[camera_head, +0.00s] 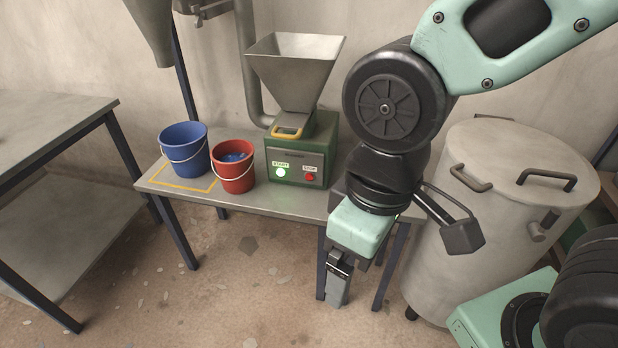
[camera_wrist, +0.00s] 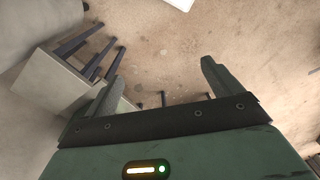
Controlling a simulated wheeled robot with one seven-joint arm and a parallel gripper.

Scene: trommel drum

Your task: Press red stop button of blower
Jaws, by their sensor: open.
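The blower (camera_head: 302,150) is a green box with a grey metal hopper (camera_head: 296,68) on top, standing on a steel table. Its front panel has a red stop button (camera_head: 310,177) at the right and a lit white-green start button (camera_head: 281,173) at the left. My gripper (camera_head: 337,296) hangs pointing down in front of the table, lower than the blower and to its right, apart from it. In the wrist view, the two fingers (camera_wrist: 162,84) are spread with nothing between them, over the floor. The blower is not visible in the wrist view.
A blue bucket (camera_head: 184,151) and a red bucket (camera_head: 233,168) holding blue bits stand left of the blower on the steel table (camera_head: 240,203). A large grey drum (camera_head: 500,215) with handles stands at the right. Another table (camera_head: 55,125) is at the left. Floor between is clear.

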